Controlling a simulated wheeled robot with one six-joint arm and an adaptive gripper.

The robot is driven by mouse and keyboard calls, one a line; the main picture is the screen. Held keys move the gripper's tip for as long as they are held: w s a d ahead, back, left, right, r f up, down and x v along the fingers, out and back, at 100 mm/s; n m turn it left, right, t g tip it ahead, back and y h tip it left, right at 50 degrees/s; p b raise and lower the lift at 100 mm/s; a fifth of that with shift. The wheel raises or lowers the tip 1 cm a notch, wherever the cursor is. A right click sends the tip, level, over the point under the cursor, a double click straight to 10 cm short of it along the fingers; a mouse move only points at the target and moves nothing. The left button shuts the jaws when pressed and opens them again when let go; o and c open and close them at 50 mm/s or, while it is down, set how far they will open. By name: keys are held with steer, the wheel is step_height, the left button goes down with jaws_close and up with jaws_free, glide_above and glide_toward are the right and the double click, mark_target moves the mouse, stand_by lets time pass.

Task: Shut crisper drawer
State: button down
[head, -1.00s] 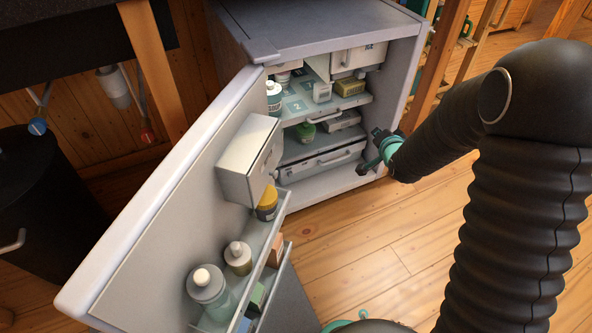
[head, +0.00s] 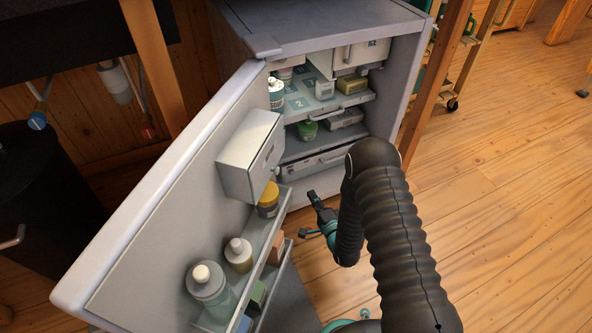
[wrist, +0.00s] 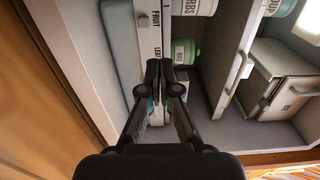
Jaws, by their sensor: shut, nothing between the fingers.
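The crisper drawer (head: 318,161) is the low, wide pale drawer at the bottom of the open fridge (head: 408,100); my arm hides part of its right end. In the wrist view a pale labelled front (wrist: 150,38), reading "FRUIT" and partly "LEA", runs up the picture just beyond the fingers. I cannot tell how far the drawer stands out. My gripper (head: 312,194) is shut and empty in front of the fridge's lower opening, below the drawer in the head view. In the wrist view its fingertips (wrist: 166,66) overlap the front's right edge; contact is unclear.
The fridge door (head: 150,215) stands wide open at left, with a white box (head: 250,155) and bottles on its racks. A shelf (head: 325,107) above the drawer holds jars and boxes. Wooden floor (head: 490,215) at right is clear.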

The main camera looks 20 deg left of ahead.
mark_target(293, 164)
steer(key=b+x, duration=0.1)
steer(key=x, duration=1.2)
steer(key=shift+w+a, duration=0.2)
steer(key=shift+a, duration=0.2)
